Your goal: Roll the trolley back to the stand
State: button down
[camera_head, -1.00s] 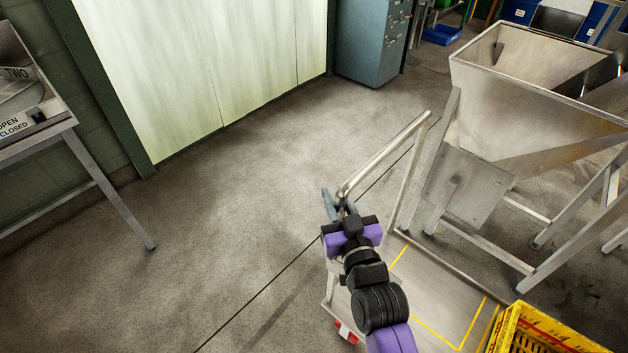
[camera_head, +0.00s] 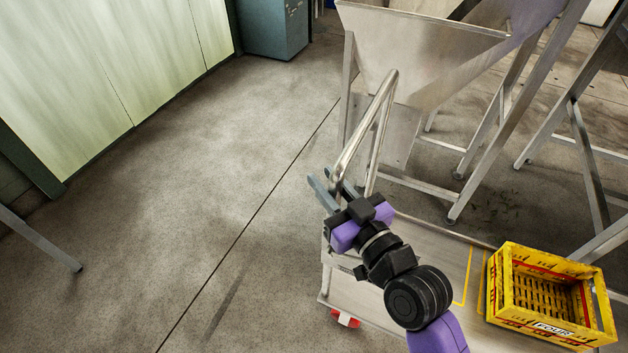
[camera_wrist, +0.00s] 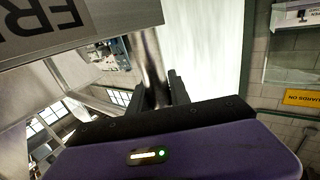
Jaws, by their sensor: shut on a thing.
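The trolley has a flat metal deck (camera_head: 440,253) with yellow marking lines, a red-and-white caster at its near corner, and a tubular push handle (camera_head: 383,95). My gripper (camera_head: 330,185) is shut on the near end of the handle bar. In the wrist view the handle tube (camera_wrist: 150,70) runs up between the dark fingers of my gripper (camera_wrist: 161,90). A yellow crate (camera_head: 510,265) labelled FOUR stands on the right part of the deck and looks empty. I cannot tell which structure is the stand.
A metal hopper (camera_head: 420,45) on legs stands just beyond the trolley, with more frame legs at right. A grey-blue cabinet (camera_head: 272,28) and pale wall panels (camera_head: 110,60) are at the back left. The floor (camera_head: 190,190) left of the trolley is clear.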

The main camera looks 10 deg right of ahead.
aim_at(340, 198)
jog(key=shift+s+d+f, duration=0.1)
jog(key=shift+d, duration=0.15)
jog(key=c, duration=1.2)
grip_release()
jog(key=shift+s, duration=0.1)
jog(key=v, duration=0.6)
jog(key=shift+s, duration=0.15)
jog(key=shift+s+d+b, duration=0.25)
jog(key=shift+s+b, duration=0.05)
jog(key=shift+s, duration=0.35)
